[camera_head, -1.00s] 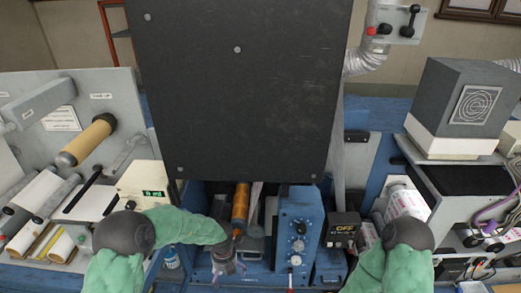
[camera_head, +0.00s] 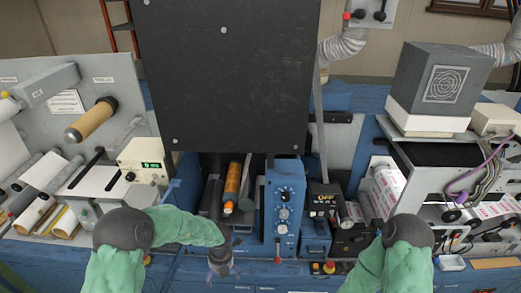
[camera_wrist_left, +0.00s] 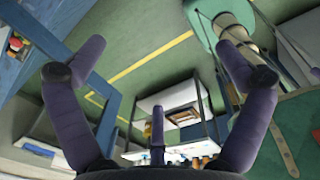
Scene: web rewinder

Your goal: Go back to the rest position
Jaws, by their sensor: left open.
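My left gripper (camera_head: 222,268) hangs in front of the machine's front edge in the head view, below the orange roll (camera_head: 232,187). It is apart from the roll. In the left wrist view its purple fingers (camera_wrist_left: 160,75) are spread wide with nothing between them. Past them lie the green floor, a yellow line and a shelf unit (camera_wrist_left: 180,105). My right arm (camera_head: 405,245) comes in at the lower right of the head view, and its gripper is out of view.
A large black panel (camera_head: 235,75) rises at the centre. A blue control box (camera_head: 284,205) with dials stands right of the orange roll. A white box with a green display (camera_head: 143,163) is at the left. A printed label roll (camera_head: 390,190) sits at the right.

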